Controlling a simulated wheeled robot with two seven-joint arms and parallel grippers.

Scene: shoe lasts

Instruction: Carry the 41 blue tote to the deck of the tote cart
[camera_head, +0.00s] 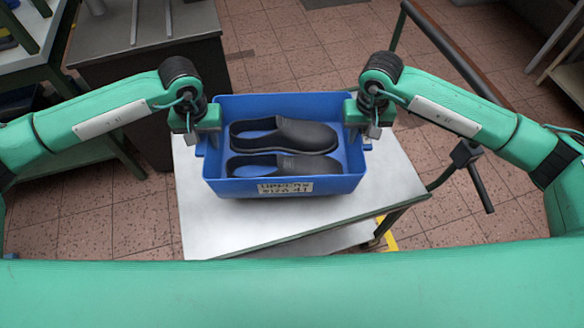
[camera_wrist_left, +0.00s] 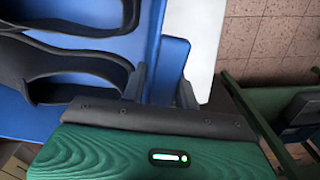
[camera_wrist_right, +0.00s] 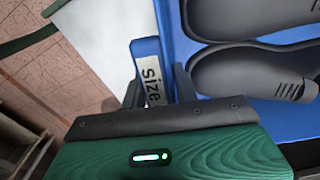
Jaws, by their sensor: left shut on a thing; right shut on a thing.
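The blue tote (camera_head: 220,187) holds two dark clogs with blue insoles (camera_head: 284,136); its front label seems to read size 41. The tote looks level over the pale deck (camera_head: 270,226) of the cart. I cannot tell whether its base touches the deck.
The cart's dark handle bar (camera_head: 447,46) rises at the right, with a dark grip (camera_head: 477,176) lower down. A grey-topped bench (camera_head: 145,28) stands behind at the left, and green shelving (camera_head: 40,45) at the far left. Tiled floor (camera_head: 290,65) shows behind the tote.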

